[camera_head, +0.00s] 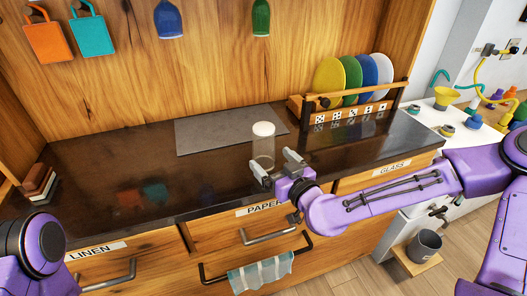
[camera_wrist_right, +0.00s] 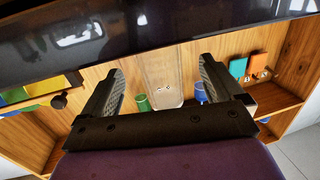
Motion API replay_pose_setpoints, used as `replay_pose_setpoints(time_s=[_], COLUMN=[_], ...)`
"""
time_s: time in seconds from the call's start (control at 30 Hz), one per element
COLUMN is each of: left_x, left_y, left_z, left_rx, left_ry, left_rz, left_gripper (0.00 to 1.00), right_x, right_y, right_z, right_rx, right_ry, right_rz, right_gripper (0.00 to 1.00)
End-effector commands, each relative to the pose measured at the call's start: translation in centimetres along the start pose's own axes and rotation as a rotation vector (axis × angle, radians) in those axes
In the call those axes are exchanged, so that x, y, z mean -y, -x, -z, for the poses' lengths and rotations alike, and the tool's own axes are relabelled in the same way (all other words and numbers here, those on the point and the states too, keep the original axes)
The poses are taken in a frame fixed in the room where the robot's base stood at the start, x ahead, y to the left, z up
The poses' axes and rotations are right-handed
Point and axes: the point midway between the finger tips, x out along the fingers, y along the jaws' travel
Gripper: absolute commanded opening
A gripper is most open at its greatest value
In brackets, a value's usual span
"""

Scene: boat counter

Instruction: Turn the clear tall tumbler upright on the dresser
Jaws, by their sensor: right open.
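The clear tall tumbler (camera_head: 263,147) stands on the dark dresser top (camera_head: 90,175) near its front edge. Its upper end shows a pale, closed-looking disc, so it appears to stand mouth down. My right gripper (camera_head: 275,164) is at the tumbler's lower part, in front of it, with its fingers apart. In the right wrist view, which looks upside down, the tumbler (camera_wrist_right: 163,78) shows between the two open fingers (camera_wrist_right: 160,68), with space visible on both sides. The gripper covers the tumbler's foot in the head view. My left arm shows at the lower left, but its gripper is out of view.
A grey mat (camera_head: 215,133) lies behind the tumbler. A wooden rack (camera_head: 350,112) with coloured plates stands at the back right. Brown blocks (camera_head: 38,182) sit at the left end. Drawers and a towel bar (camera_head: 258,268) are below. The left counter is mostly clear.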

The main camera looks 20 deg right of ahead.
Motion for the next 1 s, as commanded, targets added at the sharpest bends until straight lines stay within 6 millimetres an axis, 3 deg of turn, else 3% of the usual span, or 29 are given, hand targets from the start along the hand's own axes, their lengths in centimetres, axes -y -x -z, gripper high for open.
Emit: replay_pose_setpoints(time_s=[0.3,0.57,0.77,0.8,1.0], left_x=[0.1,0.1,0.1,0.1,0.1], left_y=[1.5,1.4,1.4,1.4,1.4], left_z=[0.6,0.6,0.6,0.6,0.6], left_rx=[0.0,0.0,0.0,0.0,0.0], left_ry=[0.0,0.0,0.0,0.0,0.0], left_rz=[0.0,0.0,0.0,0.0,0.0], left_gripper=[0.0,0.0,0.0,0.0,0.0], right_x=[-0.2,-0.2,-0.2,-0.2,-0.2], right_y=[-5.0,-5.5,-5.5,-5.5,-5.4], right_z=[0.4,0.3,0.3,0.3,0.5], right_rx=[0.003,0.001,0.001,0.001,-0.001], right_ry=[0.0,-0.001,-0.001,-0.001,-0.001], right_rz=[0.006,0.006,0.006,0.006,0.007], right_gripper=[0.94,0.94,0.32,0.28,0.27])
